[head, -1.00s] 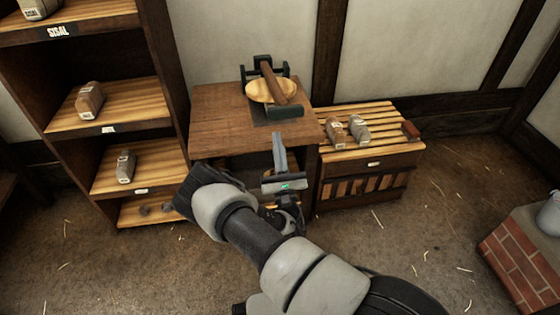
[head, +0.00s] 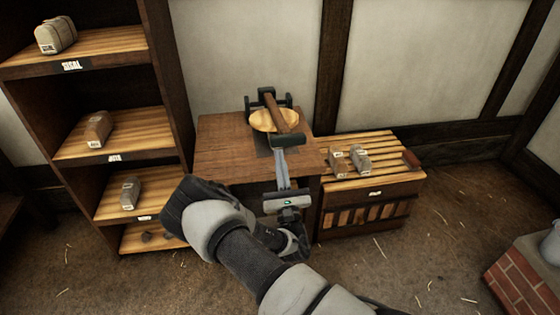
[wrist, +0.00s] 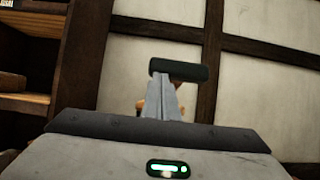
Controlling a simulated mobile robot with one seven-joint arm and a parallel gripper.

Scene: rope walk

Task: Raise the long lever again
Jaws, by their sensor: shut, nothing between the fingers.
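The long lever (head: 283,112) is a brown wooden bar on a dark bracket at the back of the wooden table. It slopes down toward me over a pale round piece (head: 262,121) and ends in a dark cross handle (head: 289,140). The handle also shows in the wrist view (wrist: 180,71), just beyond my fingertips. My gripper (head: 280,152) is shut and empty, its fingers pointing at the handle from the near side. In the wrist view the fingertips (wrist: 160,80) overlap the handle's lower edge; I cannot tell whether they touch it.
The wooden table (head: 222,145) carries the lever device. A shelf unit (head: 120,135) with several wrapped bundles stands at the left. A slatted crate (head: 375,190) with two bundles stands right of the table. A brick block (head: 520,275) is at the lower right. Open floor lies between.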

